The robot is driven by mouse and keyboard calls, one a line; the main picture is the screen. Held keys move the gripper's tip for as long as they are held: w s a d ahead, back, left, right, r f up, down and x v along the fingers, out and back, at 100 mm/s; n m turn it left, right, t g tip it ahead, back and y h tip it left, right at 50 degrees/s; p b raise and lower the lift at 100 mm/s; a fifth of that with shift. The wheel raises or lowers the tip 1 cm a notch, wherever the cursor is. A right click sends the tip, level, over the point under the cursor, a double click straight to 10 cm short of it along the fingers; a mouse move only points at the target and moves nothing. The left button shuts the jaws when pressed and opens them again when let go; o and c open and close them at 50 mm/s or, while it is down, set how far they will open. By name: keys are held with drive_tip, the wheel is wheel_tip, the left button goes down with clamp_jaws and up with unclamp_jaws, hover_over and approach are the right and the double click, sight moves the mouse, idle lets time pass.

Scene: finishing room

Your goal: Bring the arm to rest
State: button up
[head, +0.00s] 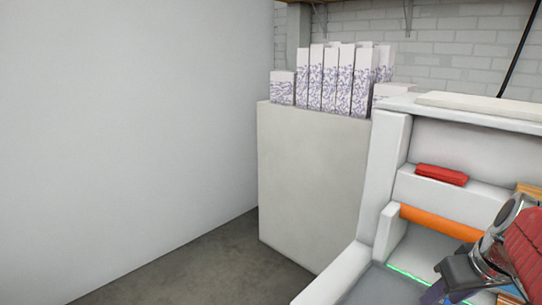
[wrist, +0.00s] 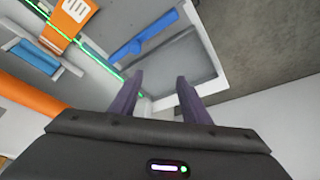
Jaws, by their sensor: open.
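My gripper (wrist: 159,80) shows in the wrist view with its two dark purple fingers apart and nothing between them. In the head view my arm comes in at the lower right, and the gripper (head: 434,291) points down and left over the white machine. Much of the gripper is cut off or hidden there by the frame edge and my arm.
A white machine (head: 368,180) has an orange bar (head: 432,222), a red object (head: 441,175) and a green light line. A grey block (head: 310,185) carries several patterned boxes (head: 330,78). The wrist view shows blue pieces (wrist: 142,40) and an orange labelled piece (wrist: 62,30). Floor at left is clear.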

drive_tip(key=s+a+f, duration=0.1)
drive_tip(key=s+a, duration=0.2)
drive_tip(key=a, duration=0.8)
drive_tip(key=s+a+f+t, duration=0.1)
drive_tip(key=s+a, duration=0.2)
drive_tip(key=a, duration=0.8)
drive_tip(key=shift+f, duration=0.35)
drive_tip(key=shift+c, duration=0.6)
drive_tip(key=shift+c, duration=0.9)
